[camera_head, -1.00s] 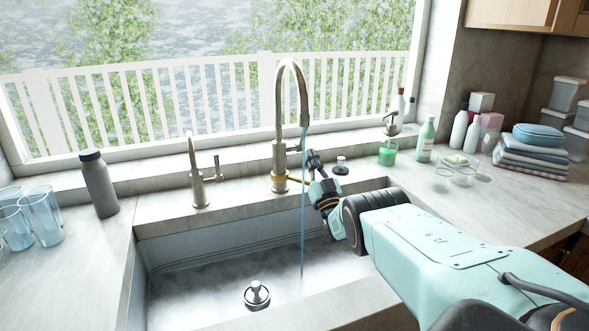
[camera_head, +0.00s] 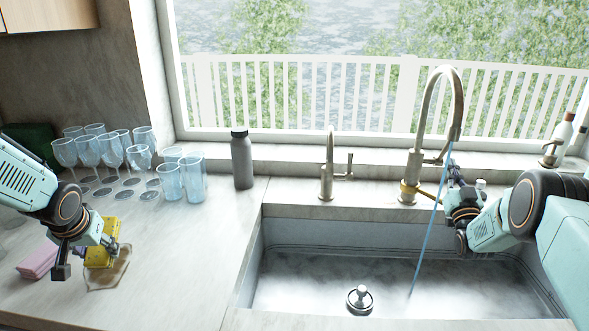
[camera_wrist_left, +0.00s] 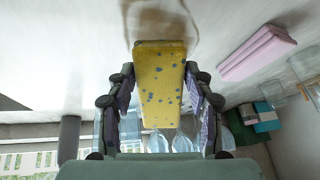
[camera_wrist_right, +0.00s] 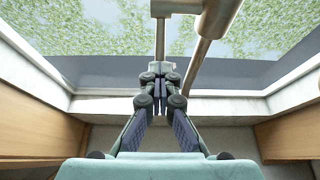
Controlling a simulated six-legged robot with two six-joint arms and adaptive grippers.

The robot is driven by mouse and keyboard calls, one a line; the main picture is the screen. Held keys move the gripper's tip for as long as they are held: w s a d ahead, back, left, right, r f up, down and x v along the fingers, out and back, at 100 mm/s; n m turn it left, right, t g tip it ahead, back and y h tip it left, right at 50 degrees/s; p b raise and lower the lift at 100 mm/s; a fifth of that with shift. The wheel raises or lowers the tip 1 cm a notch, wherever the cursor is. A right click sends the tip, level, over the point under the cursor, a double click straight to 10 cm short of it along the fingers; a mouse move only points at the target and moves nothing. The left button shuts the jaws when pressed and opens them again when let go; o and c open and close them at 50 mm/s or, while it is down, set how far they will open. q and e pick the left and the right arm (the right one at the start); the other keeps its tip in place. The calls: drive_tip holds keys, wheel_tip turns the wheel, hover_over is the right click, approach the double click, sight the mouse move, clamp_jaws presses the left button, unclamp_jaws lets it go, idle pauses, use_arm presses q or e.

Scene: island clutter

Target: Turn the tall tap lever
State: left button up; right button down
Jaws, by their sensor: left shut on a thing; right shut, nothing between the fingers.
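The tall tap (camera_head: 416,160) stands behind the sink with its high curved spout. A thin blue stream of water (camera_head: 428,235) falls from it into the sink. Its side lever (camera_head: 433,161) is on the right of the body; a brass-coloured part (camera_head: 409,187) is near the base. My right gripper (camera_head: 452,172) is shut and empty, just right of the tap body; whether it touches the lever I cannot tell. It shows closed in the right wrist view (camera_wrist_right: 161,80). My left gripper (camera_head: 90,250) is shut on a yellow speckled sponge (camera_wrist_left: 160,85) over the left counter, beside a brown spill (camera_head: 108,272).
A short tap (camera_head: 327,175) and a dark bottle (camera_head: 242,160) stand left of the tall tap. Several glasses (camera_head: 170,180) crowd the back left counter. The sink (camera_head: 310,285) holds only a drain plug (camera_head: 359,299).

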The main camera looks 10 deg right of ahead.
sight(448, 148)
drive_tip(key=shift+w+d+r+g+y, duration=0.15)
drive_tip(key=shift+r+g+y, duration=0.1)
drive_tip(key=shift+r+g, duration=0.35)
drive_tip(key=shift+w+a+r+g+y, duration=0.1)
drive_tip(key=shift+w+r+g+y, duration=0.1)
drive_tip(key=shift+r+g, duration=0.35)
drive_tip(key=shift+w+d+r+g+y, duration=0.1)
drive_tip(key=shift+r+g+y, duration=0.15)
drive_tip(key=shift+r+g, duration=0.35)
drive_tip(key=shift+f, duration=0.2)
drive_tip(key=shift+w, duration=0.1)
drive_tip(key=shift+r+g, duration=0.1)
drive_tip(key=shift+g, duration=0.25)
drive_tip(key=shift+r, duration=0.1)
